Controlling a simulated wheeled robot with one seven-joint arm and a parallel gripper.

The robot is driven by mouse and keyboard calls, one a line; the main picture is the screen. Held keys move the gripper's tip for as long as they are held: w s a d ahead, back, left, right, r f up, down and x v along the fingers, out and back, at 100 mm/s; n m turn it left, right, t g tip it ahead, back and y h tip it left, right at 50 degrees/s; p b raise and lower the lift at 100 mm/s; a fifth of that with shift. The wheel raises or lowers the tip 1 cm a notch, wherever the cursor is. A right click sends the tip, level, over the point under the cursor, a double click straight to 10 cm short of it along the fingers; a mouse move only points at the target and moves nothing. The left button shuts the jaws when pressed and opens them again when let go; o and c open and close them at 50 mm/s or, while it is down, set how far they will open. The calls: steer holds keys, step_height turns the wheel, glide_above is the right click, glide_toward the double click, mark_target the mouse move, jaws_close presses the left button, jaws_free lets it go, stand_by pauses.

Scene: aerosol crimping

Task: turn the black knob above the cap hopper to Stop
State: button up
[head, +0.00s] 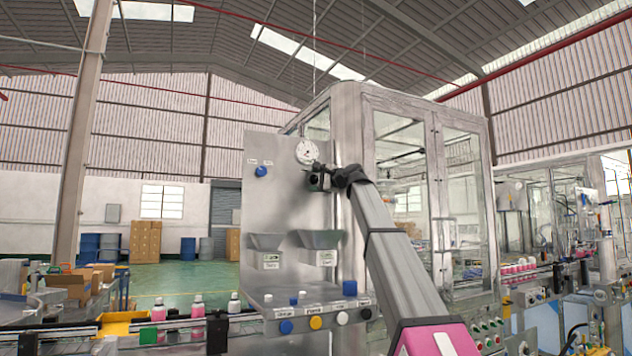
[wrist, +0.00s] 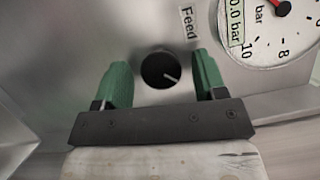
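A pressure gauge (wrist: 268,30) is close to the right finger, also seen in the head view (head: 307,151). A blue knob (head: 261,171) is left on the panel. A button shelf (head: 300,296) juts out below. A glass-walled machine (head: 410,150) stands right.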

steer(key=v, duration=1.1)
stand_by(0.6)
